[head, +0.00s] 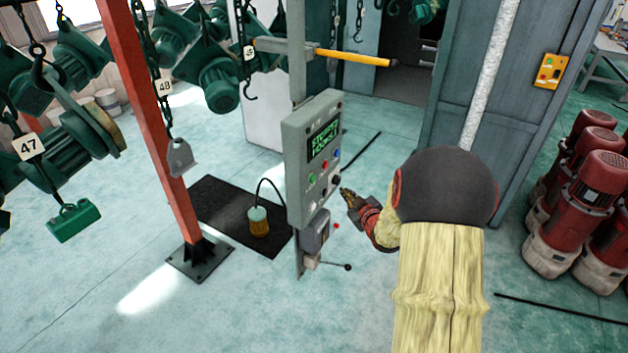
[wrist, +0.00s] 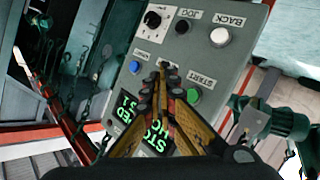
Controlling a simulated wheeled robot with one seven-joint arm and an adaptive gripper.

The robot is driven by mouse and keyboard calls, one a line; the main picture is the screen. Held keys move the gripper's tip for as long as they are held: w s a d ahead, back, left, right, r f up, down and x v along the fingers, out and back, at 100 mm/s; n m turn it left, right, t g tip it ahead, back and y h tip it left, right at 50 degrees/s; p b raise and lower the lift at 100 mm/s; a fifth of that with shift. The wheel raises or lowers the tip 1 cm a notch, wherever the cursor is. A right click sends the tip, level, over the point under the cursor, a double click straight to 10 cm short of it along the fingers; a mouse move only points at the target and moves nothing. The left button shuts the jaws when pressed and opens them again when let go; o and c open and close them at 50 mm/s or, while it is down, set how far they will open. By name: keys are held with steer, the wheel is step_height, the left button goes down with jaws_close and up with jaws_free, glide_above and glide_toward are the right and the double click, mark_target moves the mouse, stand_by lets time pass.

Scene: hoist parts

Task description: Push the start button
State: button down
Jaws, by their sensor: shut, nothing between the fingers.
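The start button is a green round button (wrist: 193,96) beside a START label, on a grey control box (head: 297,135). In the head view the green button (head: 312,178) sits at the left of the box's button area, below the display. My gripper (head: 346,192) is shut and empty, close in front of the lower right part of the box. In the wrist view my gripper's fingertips (wrist: 166,68) point at the panel, left of the green button. The button is not covered by the fingers. Whether the fingertips touch the panel, I cannot tell.
The panel also has a white BACK button (wrist: 220,37), a black JOG button (wrist: 183,27), a knob (wrist: 153,18) and a blue button (wrist: 134,66). A yellow-ended bar (head: 355,57) sticks out above the box. A red post (head: 146,120) stands left, red motors (head: 585,205) right.

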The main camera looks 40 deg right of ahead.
mark_target(313, 179)
steer(key=w+a+b, duration=0.1)
steer(key=w+a, duration=0.2)
steer(key=w, duration=0.4)
steer(key=shift+w+b, duration=0.3)
steer(key=shift+b, duration=0.1)
steer(key=shift+w+a, duration=0.15)
stand_by(1.1)
steer(key=shift+w+a+b, duration=0.1)
steer(key=shift+w+b, duration=0.15)
steer(key=shift+b, duration=0.2)
